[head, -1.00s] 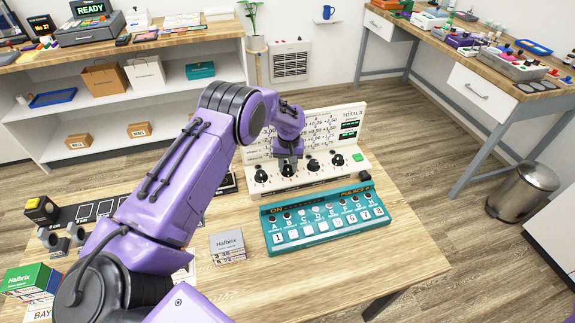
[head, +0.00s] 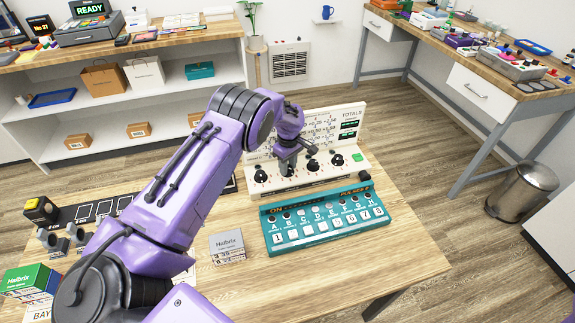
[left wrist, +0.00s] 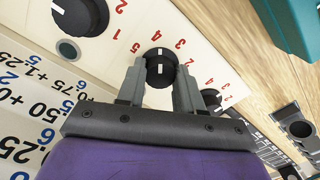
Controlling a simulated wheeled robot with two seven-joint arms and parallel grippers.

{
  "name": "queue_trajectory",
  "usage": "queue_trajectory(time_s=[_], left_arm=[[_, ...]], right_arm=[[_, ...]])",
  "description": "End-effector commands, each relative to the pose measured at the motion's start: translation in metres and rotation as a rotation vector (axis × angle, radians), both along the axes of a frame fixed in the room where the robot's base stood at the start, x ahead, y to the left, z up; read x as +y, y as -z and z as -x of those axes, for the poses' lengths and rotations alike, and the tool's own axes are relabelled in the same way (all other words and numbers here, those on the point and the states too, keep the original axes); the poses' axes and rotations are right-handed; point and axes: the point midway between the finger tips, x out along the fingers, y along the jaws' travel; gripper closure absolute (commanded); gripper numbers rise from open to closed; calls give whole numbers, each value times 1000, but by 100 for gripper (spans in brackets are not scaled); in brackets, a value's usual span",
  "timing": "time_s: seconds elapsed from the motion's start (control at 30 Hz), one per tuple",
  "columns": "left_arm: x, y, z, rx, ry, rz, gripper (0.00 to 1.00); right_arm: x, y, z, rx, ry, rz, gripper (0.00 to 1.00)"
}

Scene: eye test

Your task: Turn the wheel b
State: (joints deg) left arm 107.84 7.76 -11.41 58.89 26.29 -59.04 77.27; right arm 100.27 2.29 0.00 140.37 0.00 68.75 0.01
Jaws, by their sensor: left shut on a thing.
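A cream panel (head: 300,182) on the table bears a row of several black dials. My left gripper (head: 288,162) points down at the second dial from the left (head: 287,170), which it partly hides. In the left wrist view, my left gripper (left wrist: 160,82) has one finger on each side of a black dial (left wrist: 160,66) with white marks and red numbers around it, and is shut on it. No letter is readable on the dials, so I cannot confirm from print which one is wheel b. My right gripper is out of view.
An upright board (head: 322,122) with printed numbers and "TOTALS" displays stands behind the dials. A green button (head: 357,157) sits at the panel's right. A teal keyed box (head: 325,217) lies in front. A grey Halbrix box (head: 227,245) stands left of it.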

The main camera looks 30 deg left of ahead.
Motion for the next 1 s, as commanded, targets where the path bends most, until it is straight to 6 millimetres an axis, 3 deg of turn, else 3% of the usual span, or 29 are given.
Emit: queue_trajectory(time_s=[0.77,0.8,0.87,1.0], left_arm=[[-1,0,-1,-2,-102,1,95],[-1,-1,-1,-2,-102,1,58],[-1,0,-1,-2,-102,1,39],[0,0,-1,-2,-102,0,39]], right_arm=[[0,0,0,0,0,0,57],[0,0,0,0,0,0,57],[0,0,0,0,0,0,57],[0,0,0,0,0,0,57]])
